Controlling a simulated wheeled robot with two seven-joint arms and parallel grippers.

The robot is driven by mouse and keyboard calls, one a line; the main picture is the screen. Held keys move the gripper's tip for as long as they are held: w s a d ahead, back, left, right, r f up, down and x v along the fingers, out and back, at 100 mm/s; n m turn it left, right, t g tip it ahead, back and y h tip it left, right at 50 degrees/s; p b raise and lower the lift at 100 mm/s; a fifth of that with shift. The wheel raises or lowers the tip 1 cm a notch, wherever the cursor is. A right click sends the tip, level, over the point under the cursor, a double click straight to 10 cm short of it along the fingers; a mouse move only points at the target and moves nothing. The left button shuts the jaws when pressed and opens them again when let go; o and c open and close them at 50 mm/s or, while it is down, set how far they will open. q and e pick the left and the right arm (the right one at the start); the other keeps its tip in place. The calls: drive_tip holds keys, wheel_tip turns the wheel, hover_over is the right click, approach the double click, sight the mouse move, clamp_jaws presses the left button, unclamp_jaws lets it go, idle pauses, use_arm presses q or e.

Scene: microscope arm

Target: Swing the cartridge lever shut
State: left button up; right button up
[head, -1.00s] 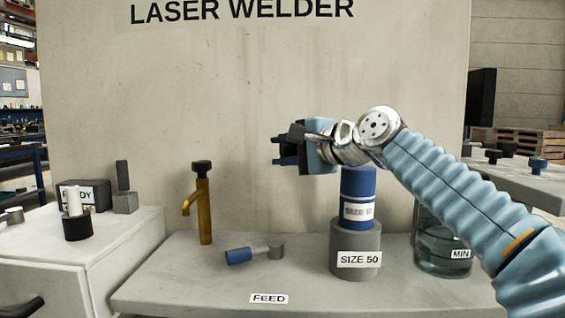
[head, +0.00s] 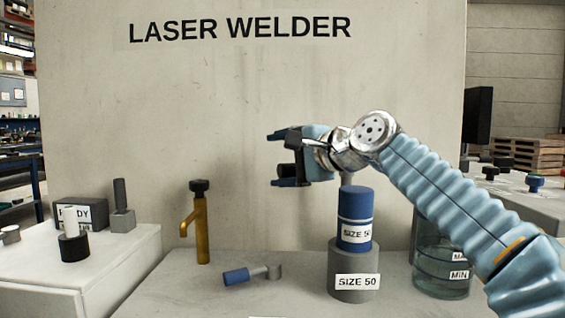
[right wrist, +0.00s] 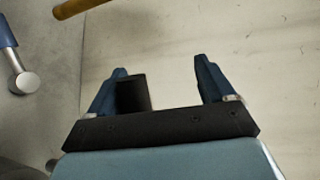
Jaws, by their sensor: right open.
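The cartridge lever, with a blue grip (head: 236,277) and a grey pivot end (head: 274,271), lies low over the shelf, its grip pointing left. Part of the lever shows at the left edge of the right wrist view (right wrist: 24,82). The blue cartridge (head: 356,215), labelled SIZE 50, stands upright in a grey holder (head: 350,265) to the right of the lever. My right gripper (head: 277,160) is open and empty, high above the lever and pointing left. Its two spread fingers show in the right wrist view (right wrist: 160,70). My left gripper is not in view.
A brass tap (head: 201,230) stands left of the lever. A glass tank (head: 441,270) with a MIN mark stands right of the holder, partly behind my right arm. The machine's wall rises behind the shelf. A white cabinet (head: 100,270) with small fittings stands at left.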

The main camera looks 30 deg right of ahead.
drive_tip(key=o, duration=0.3)
drive_tip(key=shift+y, duration=0.3)
drive_tip(key=s+r+p, duration=0.1)
drive_tip(key=r, duration=0.1)
drive_tip(key=s+a+r, duration=0.1)
drive_tip(key=s+r, duration=0.1)
drive_tip(key=r, duration=0.1)
drive_tip(key=s+a+r+p, duration=0.1)
drive_tip(key=s+r, duration=0.1)
drive_tip(key=r, duration=0.1)
drive_tip(key=shift+a+p, duration=0.1)
drive_tip(key=shift+p, duration=0.25)
drive_tip(key=s+a+r, duration=0.1)
drive_tip(key=s, duration=0.1)
drive_tip(key=s+a, duration=0.1)
drive_tip(key=s, duration=0.1)
drive_tip(key=s+a+r, duration=0.1)
drive_tip(key=a, duration=0.1)
drive_tip(key=shift+s+r+p, duration=0.3)
drive_tip(key=shift+s+p, duration=0.05)
drive_tip(key=shift+s, duration=0.05)
drive_tip(key=c, duration=0.4)
drive_tip(key=shift+s+a+r, duration=0.1)
drive_tip(key=shift+s+a, duration=0.45)
drive_tip(key=shift+s, duration=0.3)
